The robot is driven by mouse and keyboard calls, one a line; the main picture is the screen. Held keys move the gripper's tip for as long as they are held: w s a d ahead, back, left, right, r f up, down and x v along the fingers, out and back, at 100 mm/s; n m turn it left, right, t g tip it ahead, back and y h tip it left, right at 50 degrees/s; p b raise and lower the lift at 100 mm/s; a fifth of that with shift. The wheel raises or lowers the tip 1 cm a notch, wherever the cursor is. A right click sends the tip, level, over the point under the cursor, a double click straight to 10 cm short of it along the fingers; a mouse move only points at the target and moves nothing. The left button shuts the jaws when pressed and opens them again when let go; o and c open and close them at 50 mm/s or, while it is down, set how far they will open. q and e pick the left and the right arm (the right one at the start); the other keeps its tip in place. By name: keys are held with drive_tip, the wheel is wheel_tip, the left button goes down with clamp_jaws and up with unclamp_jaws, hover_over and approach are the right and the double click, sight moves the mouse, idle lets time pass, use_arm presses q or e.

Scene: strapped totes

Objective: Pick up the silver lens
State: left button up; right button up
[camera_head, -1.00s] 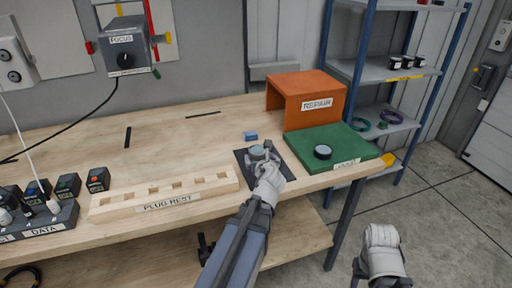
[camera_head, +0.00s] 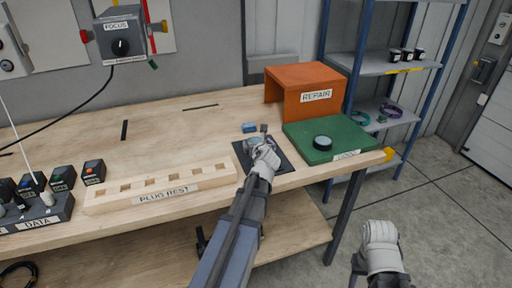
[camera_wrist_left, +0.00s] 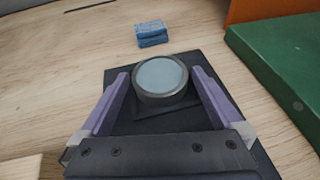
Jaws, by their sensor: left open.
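The silver lens (camera_wrist_left: 161,78) is a round disc with a grey rim and pale blue glass. It lies on a dark square pad (camera_wrist_left: 124,120) on the wooden bench. My left gripper (camera_wrist_left: 160,78) is open, with its two purple fingers on either side of the lens; small gaps show between fingers and rim. In the head view, my left gripper (camera_head: 259,143) is over the pad and partly covers the lens. My right arm is at the lower right of the head view, off the bench; its fingers cannot be made out.
A blue block (camera_wrist_left: 151,33) lies just beyond the pad. A green board (camera_head: 345,136) with a dark round lens (camera_head: 322,143) is to the right, beside the orange repair box (camera_head: 304,92). A wooden plug rest (camera_head: 160,188) is to the left. Open bench lies behind.

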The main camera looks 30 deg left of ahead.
use_arm(q)
drive_tip(key=shift+w+a+f, duration=0.15)
drive_tip(key=shift+w+a, duration=0.05)
drive_tip(key=shift+w, duration=0.05)
drive_tip(key=c, duration=1.3)
drive_tip(key=shift+r, duration=0.25)
wheel_tip(320, 180, up, 10)
drive_tip(key=p, duration=1)
drive_tip(key=shift+f, duration=0.15)
